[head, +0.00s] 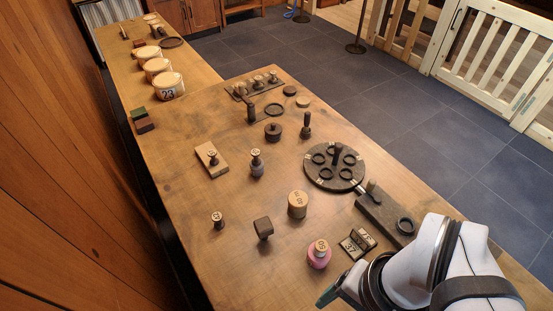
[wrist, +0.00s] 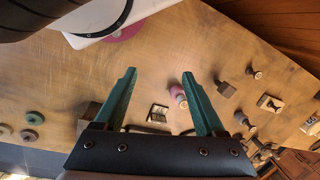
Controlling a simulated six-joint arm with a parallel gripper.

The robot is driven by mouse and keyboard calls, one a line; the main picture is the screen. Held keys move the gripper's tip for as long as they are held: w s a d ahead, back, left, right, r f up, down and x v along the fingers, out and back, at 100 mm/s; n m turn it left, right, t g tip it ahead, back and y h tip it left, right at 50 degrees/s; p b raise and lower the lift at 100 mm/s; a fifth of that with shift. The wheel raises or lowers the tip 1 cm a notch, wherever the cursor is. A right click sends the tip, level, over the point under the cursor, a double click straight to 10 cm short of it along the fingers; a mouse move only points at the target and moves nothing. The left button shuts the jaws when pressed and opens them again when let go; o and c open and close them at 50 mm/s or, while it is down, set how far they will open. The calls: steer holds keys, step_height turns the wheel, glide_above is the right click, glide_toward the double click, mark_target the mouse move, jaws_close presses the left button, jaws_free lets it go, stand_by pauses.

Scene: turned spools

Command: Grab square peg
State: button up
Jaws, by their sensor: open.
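The square peg (head: 263,228), a dark piece with a blocky square head on a short stem, stands on the wooden table in the head view, left of the tan cylinder. A dark block that looks like it shows in the wrist view (wrist: 225,89), just right of the right finger. My gripper (wrist: 159,74) is open and empty, its two teal fingers apart. In the head view only a bit of teal finger shows beside my white arm at the lower right. The gripper is apart from the peg, to its right in the head view.
A pink spool (head: 319,254), a tan cylinder (head: 297,204) and a small spool (head: 218,220) stand around the peg. Dark numbered tiles (head: 357,243) lie near my arm. A round dark rack (head: 318,176) is farther back.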

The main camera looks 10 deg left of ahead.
steer(key=shift+o, duration=0.8)
steer(key=shift+r, duration=0.1)
